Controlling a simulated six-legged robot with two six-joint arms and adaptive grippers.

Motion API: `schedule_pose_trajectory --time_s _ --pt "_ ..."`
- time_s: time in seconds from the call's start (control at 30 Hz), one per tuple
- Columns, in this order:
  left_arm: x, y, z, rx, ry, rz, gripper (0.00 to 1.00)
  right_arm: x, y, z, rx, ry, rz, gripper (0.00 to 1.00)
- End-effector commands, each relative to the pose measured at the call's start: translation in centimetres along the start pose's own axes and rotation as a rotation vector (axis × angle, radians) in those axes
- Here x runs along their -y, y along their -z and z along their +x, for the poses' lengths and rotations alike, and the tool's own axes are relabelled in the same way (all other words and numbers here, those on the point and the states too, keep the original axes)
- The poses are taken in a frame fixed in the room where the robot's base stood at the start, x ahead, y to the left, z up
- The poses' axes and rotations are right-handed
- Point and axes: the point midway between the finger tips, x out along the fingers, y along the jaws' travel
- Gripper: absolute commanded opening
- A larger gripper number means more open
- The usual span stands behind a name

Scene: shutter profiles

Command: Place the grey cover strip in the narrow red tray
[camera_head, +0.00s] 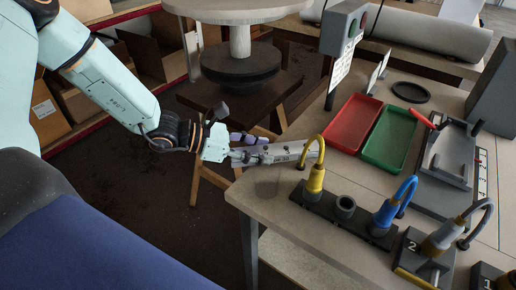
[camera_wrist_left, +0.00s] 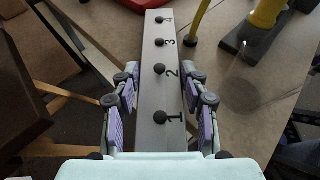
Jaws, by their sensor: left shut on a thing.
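The grey cover strip (camera_head: 292,151) is long and flat. In the left wrist view the strip (camera_wrist_left: 155,90) shows black knobs and the numbers 1 to 4 along it. My left gripper (camera_head: 252,146) is shut on its near end; in the left wrist view the gripper's (camera_wrist_left: 160,72) purple pads flank the strip. The strip points right, over the table's left edge, its far end close to the yellow hose. The narrow red tray (camera_head: 352,124) lies beyond and right of it, apparently empty; a red corner (camera_wrist_left: 136,4) shows at the top of the wrist view.
A green tray (camera_head: 388,138) lies right of the red one. A yellow hose tool (camera_head: 314,178) and a blue one (camera_head: 386,212) stand in a dark rack at the table's front. A grey box post (camera_head: 342,30) with a sign stands behind the red tray.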

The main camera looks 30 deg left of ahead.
Motion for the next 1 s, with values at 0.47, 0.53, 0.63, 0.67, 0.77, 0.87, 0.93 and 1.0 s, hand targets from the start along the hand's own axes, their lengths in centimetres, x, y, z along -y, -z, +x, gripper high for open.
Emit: schedule_pose_trajectory --time_s 0.47,0.53,0.63,0.67,0.77,0.87,0.93,1.0 --pt "0.0 0.0 0.0 0.000 0.000 0.000 0.67 0.0 0.0 0.1 0.000 0.000 0.000 0.40" --pt "0.0 0.0 0.0 0.000 0.000 0.000 0.67 0.0 0.0 0.1 0.000 0.000 0.000 0.40" --pt "0.0 -0.1 0.0 0.000 0.000 0.000 0.67 0.0 0.0 -0.1 0.000 0.000 0.000 0.40" --pt "0.0 -0.2 -0.1 0.000 0.000 0.000 0.67 0.0 0.0 -0.2 0.000 0.000 0.000 0.40" --pt "-0.1 -0.6 -0.5 0.002 -0.002 -0.002 0.67 0.0 0.0 -0.8 0.000 0.000 0.000 0.40" --pt "-0.1 -0.7 -1.7 0.004 -0.003 -0.003 0.67 0.0 0.0 -1.6 0.000 0.000 0.000 0.40" --pt "-0.1 -0.8 -2.5 0.004 -0.005 -0.003 0.67 0.0 0.0 -2.1 0.000 0.000 0.000 0.40" --pt "-0.1 -0.8 -3.5 0.005 -0.004 -0.004 0.67 0.0 0.0 -2.9 0.000 0.000 0.000 0.40"
